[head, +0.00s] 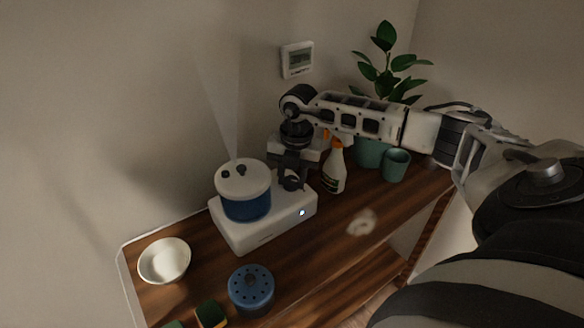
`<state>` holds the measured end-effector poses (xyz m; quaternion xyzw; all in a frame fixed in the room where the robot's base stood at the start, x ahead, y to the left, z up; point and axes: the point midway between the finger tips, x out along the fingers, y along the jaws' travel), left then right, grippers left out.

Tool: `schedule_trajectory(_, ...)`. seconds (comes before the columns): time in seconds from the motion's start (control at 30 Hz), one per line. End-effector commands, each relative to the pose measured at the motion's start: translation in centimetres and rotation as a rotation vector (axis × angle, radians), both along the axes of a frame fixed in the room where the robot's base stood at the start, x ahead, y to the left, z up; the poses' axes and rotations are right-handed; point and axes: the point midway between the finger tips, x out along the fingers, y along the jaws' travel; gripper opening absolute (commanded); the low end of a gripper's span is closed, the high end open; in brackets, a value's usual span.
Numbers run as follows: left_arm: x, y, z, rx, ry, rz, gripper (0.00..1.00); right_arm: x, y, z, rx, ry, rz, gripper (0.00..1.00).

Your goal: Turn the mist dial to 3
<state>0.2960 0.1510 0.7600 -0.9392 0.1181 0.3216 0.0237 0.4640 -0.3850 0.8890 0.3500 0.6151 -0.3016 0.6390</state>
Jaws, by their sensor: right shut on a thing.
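The humidifier stands on the wooden shelf, with a white base (250,232) and a round blue tank with a white lid (243,178). A pale plume of mist rises from the lid. A small bluish light (302,212) glows on the base's front. My right gripper (291,184) reaches in from the right and points down at the right part of the base's top, beside the tank. It is shut on what appears to be the mist dial, which the fingers hide. The dial's marks and setting cannot be read. My left gripper is not in view.
A spray bottle (334,168) stands close right of my right gripper. Green cups (396,164) and a plant (386,62) are behind my right arm. A white bowl (164,262), blue perforated pot (251,289) and sponge (211,314) sit toward the left and front. A wall display (298,59) hangs above.

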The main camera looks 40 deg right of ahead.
Motion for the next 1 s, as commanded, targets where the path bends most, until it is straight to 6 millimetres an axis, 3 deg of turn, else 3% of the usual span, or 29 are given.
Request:
schedule_trajectory(0.67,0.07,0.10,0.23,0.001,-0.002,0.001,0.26,0.23,-0.11,0.30,-0.001,-0.010,-0.061,0.11)
schedule_trajectory(0.7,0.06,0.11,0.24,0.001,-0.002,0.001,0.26,0.22,-0.11,0.30,-0.001,-0.009,-0.061,0.43)
schedule_trajectory(1.0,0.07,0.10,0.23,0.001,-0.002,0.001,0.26,0.09,-0.06,0.20,0.000,-0.004,-0.058,0.43)
